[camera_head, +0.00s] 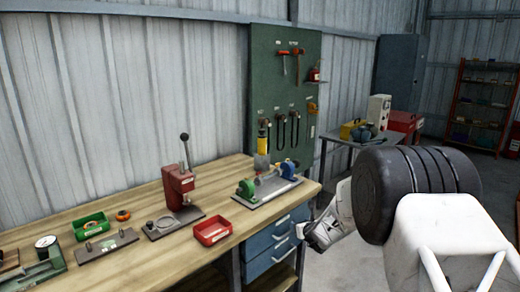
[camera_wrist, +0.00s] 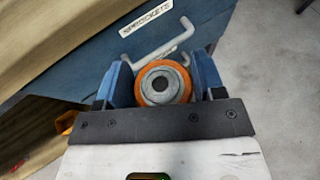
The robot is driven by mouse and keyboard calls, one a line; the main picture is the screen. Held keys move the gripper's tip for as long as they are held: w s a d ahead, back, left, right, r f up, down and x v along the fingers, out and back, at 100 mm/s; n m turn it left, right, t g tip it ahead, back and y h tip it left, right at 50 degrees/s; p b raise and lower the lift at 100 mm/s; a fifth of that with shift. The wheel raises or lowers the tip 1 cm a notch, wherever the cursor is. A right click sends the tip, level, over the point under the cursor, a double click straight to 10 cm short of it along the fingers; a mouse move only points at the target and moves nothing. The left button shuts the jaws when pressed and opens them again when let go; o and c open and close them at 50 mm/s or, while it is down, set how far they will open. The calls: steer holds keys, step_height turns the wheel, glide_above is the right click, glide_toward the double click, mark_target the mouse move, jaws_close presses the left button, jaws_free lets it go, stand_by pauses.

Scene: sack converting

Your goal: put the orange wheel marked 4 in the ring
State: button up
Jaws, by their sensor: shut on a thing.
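My gripper (camera_wrist: 163,68) is shut on an orange wheel (camera_wrist: 141,79) with a grey hub, held between its two blue fingers in the wrist view. No number can be read on the wheel. In the head view my gripper (camera_head: 318,234) is off the bench's right end, beside the drawers, and the held wheel cannot be made out there. A grey ring (camera_head: 165,223) lies on the base plate of the red press, far left of my gripper. Another orange wheel (camera_head: 123,215) lies on the bench by the green tray; its mark is too small to read.
The green tray (camera_head: 91,226), red tray (camera_head: 212,230), red press (camera_head: 181,184) and a plate with green and blue fixtures (camera_head: 267,187) stand on the bench (camera_head: 140,258). Blue drawers (camera_head: 268,247) with protruding handles are close to my gripper. A tool board stands behind.

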steer(key=shift+s+d+f, duration=0.25)
steer(key=shift+d+f, duration=0.2)
steer(key=shift+d, duration=0.15)
steer(key=shift+s+a, duration=0.15)
steer(key=shift+a, duration=0.35)
steer(key=s+a+f+n+g+y, duration=0.1)
steer(key=s+a+n+g+y, duration=0.15)
steer(key=s+a, duration=0.8)
steer(key=s+a+n+g+y, duration=0.1)
steer(key=s+a+n+y, duration=0.15)
steer(key=s+a, duration=0.8)
steer(key=s+a+f+n+g+y, duration=0.1)
steer(key=s+a+n+g+y, duration=0.3)
steer(key=a, duration=1.2)
steer(key=s+a+r+n+g, duration=0.1)
steer(key=s+a+r, duration=1.1)
steer(key=s+a, duration=0.1)
steer(key=shift+a+r+n, duration=0.2)
steer(key=shift+a+n, duration=0.2)
steer(key=shift+a, duration=0.15)
